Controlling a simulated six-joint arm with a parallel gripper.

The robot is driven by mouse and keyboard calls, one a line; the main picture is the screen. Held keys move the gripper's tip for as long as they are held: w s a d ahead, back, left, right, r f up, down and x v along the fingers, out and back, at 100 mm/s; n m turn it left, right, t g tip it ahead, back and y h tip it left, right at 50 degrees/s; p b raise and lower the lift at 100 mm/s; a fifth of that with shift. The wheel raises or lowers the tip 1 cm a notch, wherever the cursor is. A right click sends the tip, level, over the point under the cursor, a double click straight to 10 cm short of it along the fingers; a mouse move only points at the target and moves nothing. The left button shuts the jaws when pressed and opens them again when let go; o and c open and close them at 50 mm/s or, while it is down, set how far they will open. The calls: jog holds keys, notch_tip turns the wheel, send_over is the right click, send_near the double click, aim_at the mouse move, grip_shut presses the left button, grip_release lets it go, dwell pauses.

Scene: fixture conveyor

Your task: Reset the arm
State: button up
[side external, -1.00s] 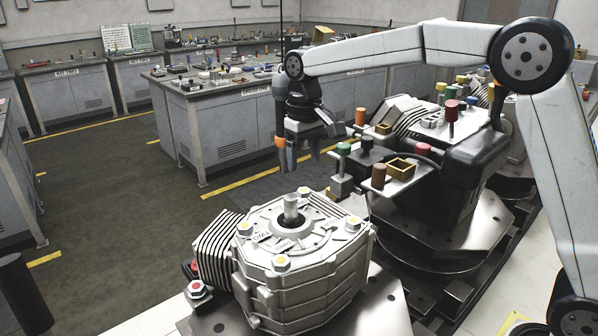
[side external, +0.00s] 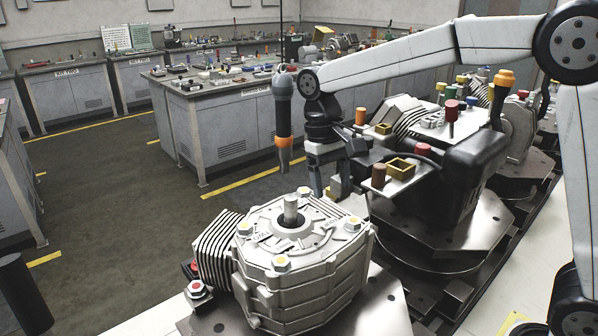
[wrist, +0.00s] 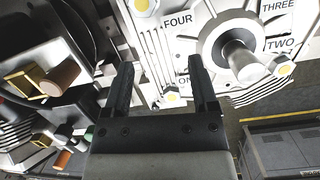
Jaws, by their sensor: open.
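My gripper (side external: 327,190) hangs fingers-down in the side view, behind the grey gearbox housing (side external: 300,262) and left of the tool fixture. In the wrist view its two dark fingers (wrist: 159,88) are apart with nothing between them. The housing (wrist: 200,75) fills the top right there, with its central shaft (wrist: 240,60), yellow-capped bolts and number words.
A fixture with coloured pegs and a yellow-edged square socket (side external: 401,168) stands close on the right. A second round turntable (side external: 440,235) carries it. Workbenches (side external: 225,130) with small parts line the back.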

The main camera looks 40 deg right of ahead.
jog(key=s+f+m+g, duration=0.1)
jog(key=s+f, duration=0.2)
jog(key=s, duration=0.4)
jog(key=s+f+m+g, duration=0.1)
jog(key=s+f, duration=0.2)
jog(key=s, duration=0.5)
jog(key=w+d+f+n+t, duration=0.2)
jog(key=d+f+n+t, duration=0.1)
jog(key=d+f+t, duration=0.2)
notch_tip(320, 180, down, 4)
jog(key=shift+r+n+t, duration=0.1)
jog(key=shift+n+t, duration=0.3)
jog(key=shift+t, duration=0.6)
